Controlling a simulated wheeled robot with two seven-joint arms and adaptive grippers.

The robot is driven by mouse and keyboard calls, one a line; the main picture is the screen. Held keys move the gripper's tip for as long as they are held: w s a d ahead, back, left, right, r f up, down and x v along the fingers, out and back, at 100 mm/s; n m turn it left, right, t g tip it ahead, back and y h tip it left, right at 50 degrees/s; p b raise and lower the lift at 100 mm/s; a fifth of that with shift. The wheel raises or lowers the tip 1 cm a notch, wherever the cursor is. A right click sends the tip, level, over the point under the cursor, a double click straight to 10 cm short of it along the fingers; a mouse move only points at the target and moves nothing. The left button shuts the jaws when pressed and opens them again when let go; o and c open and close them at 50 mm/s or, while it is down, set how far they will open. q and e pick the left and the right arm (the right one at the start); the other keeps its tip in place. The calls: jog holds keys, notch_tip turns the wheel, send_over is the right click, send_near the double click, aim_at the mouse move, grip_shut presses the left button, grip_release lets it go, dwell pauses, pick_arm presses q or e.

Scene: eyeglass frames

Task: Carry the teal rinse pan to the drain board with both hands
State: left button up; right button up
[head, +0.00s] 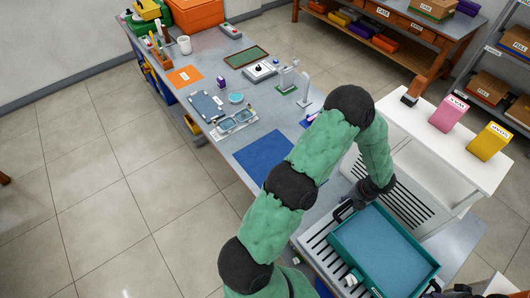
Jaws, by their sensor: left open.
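The teal rinse pan (408,238) is at the lower right, a rectangular tray with a lighter blue inside. It appears level and lies over the slotted grey drain board (314,240), whose slots show along the pan's left side. I cannot tell whether it rests fully on the board. My left gripper (343,213) is open at the pan's far left corner, close to the rim; contact is unclear. Dark parts at the bottom right edge (458,290), near the pan's near right corner, may be my right gripper; its fingers cannot be made out.
A white raised shelf (445,150) with pink and yellow boxes stands behind the pan. A blue mat (264,158) lies left of my left arm. Farther along the bench are glasses (237,121), a blue tray (206,106) and small tools. My left arm hides part of the bench.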

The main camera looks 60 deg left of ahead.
pick_arm(q)
jog(key=shift+d+r+p, duration=0.15)
jog(key=shift+r+p, duration=0.35)
jog(key=shift+r, duration=0.2)
pick_arm(e)
jog(key=shift+r, duration=0.65)
jog(key=shift+r+p, duration=1.7)
pick_arm(q)
jog(key=a+r, duration=0.2)
jog(key=a, duration=0.1)
jog(key=shift+a+r, duration=0.2)
jog(key=shift+r, duration=0.2)
jog(key=p+v, duration=0.3)
jog(key=shift+a+r+p, duration=0.3)
jog(key=shift+r+p, duration=0.05)
jog(key=shift+r, duration=0.1)
pick_arm(e)
notch_tip(320, 180, up, 7)
jog(key=d, duration=0.1)
jog(key=shift+d+f, duration=0.1)
jog(key=shift+d, duration=0.05)
